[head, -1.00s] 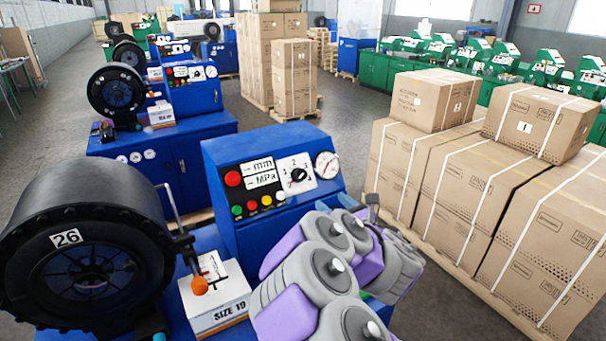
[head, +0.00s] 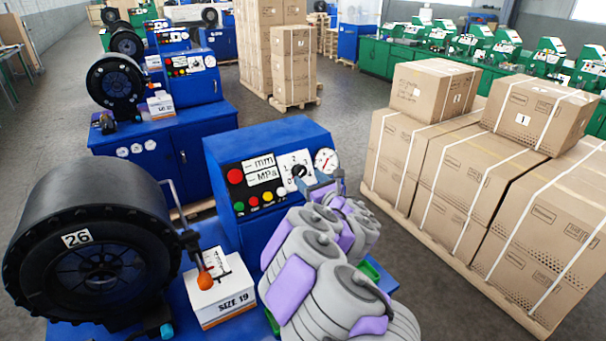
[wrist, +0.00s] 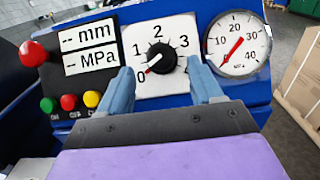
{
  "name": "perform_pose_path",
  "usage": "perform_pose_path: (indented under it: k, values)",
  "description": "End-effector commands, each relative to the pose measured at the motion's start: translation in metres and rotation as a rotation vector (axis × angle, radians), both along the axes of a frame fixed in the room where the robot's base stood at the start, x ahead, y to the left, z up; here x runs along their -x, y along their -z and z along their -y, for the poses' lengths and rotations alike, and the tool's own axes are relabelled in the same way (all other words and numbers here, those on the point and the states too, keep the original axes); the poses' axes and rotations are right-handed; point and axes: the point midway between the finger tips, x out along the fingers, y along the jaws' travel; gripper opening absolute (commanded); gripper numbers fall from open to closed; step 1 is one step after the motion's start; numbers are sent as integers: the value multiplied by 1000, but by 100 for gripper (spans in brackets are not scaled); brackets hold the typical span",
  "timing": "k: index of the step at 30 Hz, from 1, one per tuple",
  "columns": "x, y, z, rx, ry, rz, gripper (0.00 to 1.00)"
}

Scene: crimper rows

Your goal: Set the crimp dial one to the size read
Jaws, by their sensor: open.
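The crimp dial (wrist: 161,58) is a black knob on a white plate numbered 0 to 4 in the wrist view. Its red pointer mark is at the lower left, by the 0. In the head view the dial (head: 299,171) sits on the blue control panel, partly beside my gripper. My gripper (wrist: 158,88) is open, with one blue finger at each lower side of the dial and the knob between and beyond them. Contact with the knob cannot be told. A white box (head: 221,289) reads SIZE 19.
A black crimper head (head: 90,245) marked 26 stands left. The displays (wrist: 90,47) show dashes for mm and MPa. A pressure gauge (wrist: 236,45) is right of the dial, and a red button (wrist: 32,53) is left. Stacked cartons (head: 470,170) stand right, past a strip of floor.

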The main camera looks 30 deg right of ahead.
Motion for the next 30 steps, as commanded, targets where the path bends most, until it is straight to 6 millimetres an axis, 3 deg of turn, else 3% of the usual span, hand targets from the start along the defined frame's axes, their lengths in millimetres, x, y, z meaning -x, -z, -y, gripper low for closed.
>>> perform_pose_path:
  k: [9, 23, 30]
  values:
    - [-33, 0, 1, -3, -4, 2, 65]
    - [-41, 0, 2, 1, 0, 0, 65]
    - [-41, 0, 2, 1, -1, 0, 45]
